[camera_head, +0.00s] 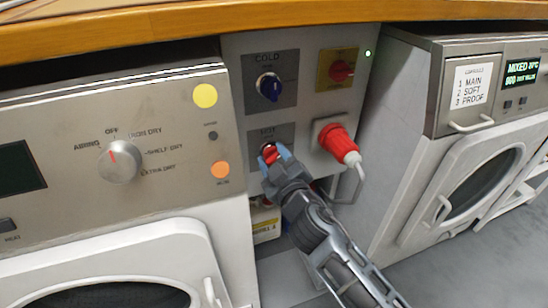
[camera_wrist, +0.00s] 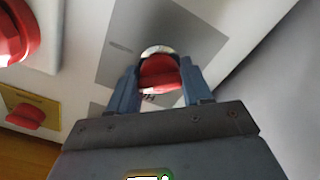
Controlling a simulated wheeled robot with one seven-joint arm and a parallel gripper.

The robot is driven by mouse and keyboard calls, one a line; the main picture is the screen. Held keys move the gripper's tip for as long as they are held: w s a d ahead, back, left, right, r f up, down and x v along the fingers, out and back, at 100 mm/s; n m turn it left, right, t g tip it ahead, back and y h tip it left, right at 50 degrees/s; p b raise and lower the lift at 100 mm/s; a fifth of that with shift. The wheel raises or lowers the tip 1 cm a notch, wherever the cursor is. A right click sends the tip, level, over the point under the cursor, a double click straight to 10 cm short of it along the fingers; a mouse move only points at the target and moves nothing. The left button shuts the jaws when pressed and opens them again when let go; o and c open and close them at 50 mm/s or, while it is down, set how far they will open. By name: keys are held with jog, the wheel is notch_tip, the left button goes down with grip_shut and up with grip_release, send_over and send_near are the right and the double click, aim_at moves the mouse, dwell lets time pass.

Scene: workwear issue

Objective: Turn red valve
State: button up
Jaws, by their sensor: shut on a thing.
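The red valve (camera_wrist: 160,74) is a red knob on a grey plate of the white wall panel, below the blue COLD knob. In the head view the red valve (camera_head: 270,152) is partly hidden by my gripper (camera_head: 272,160). In the wrist view my gripper (camera_wrist: 160,85) has one blue finger on each side of the red knob and is shut on it. The arm comes up to the panel from the lower right.
The blue COLD knob (camera_head: 269,87) is above. A red switch on a yellow plate (camera_head: 341,71) and a red plug (camera_head: 338,142) with its grey cable are to the right. A dryer (camera_head: 60,110) stands left and a washer (camera_head: 428,150) right, close beside the panel.

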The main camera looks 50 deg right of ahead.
aim_at(273, 161)
jog(key=n, duration=0.3)
jog(key=n+p, duration=0.1)
jog(key=n, duration=0.1)
jog(key=shift+w+a+r+n, duration=0.2)
jog(key=shift+r+n, duration=0.1)
jog(key=shift+a+f+n+p, duration=0.15)
jog(key=shift+n+p, duration=0.3)
jog(key=shift+n, duration=1.95)
jog(key=o, duration=0.8)
jog(key=shift+o, duration=1.2)
jog(key=shift+f, duration=0.1)
jog(key=shift+s, duration=0.1)
jog(key=b+v, duration=0.1)
jog(key=v, duration=0.5)
jog(key=shift+s+f, duration=0.15)
jog(key=shift+s+a, duration=0.4)
jog(key=shift+s, duration=0.15)
